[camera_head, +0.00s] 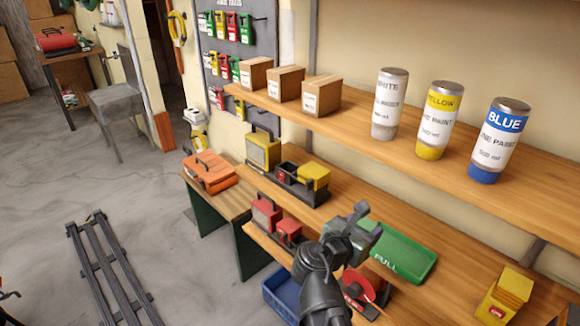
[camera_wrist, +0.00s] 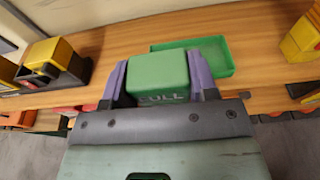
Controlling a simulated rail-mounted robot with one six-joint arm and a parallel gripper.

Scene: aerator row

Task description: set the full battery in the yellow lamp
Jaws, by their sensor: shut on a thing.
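The full battery (camera_wrist: 158,72) is a green block marked FULL. In the wrist view it sits between the two purple fingers of my gripper (camera_wrist: 157,80), which is shut on it. In the head view my gripper (camera_head: 352,228) is beside the left end of the green tray (camera_head: 415,245), also marked FULL, and the battery cannot be made out. The yellow lamp (camera_head: 263,150) stands further left on the bench. A dark base with an open bay (camera_head: 290,182) and a yellow block (camera_head: 315,174) sit beside it. Yellow and dark parts (camera_wrist: 55,58) show left in the wrist view.
A shelf above the bench holds cartons (camera_head: 320,95) and paint cans (camera_head: 390,105). Red units (camera_head: 265,216) stand lower left of my gripper. A red round item (camera_head: 362,288) and a blue crate (camera_head: 278,300) are low down. A yellow box (camera_head: 507,292) stands at right.

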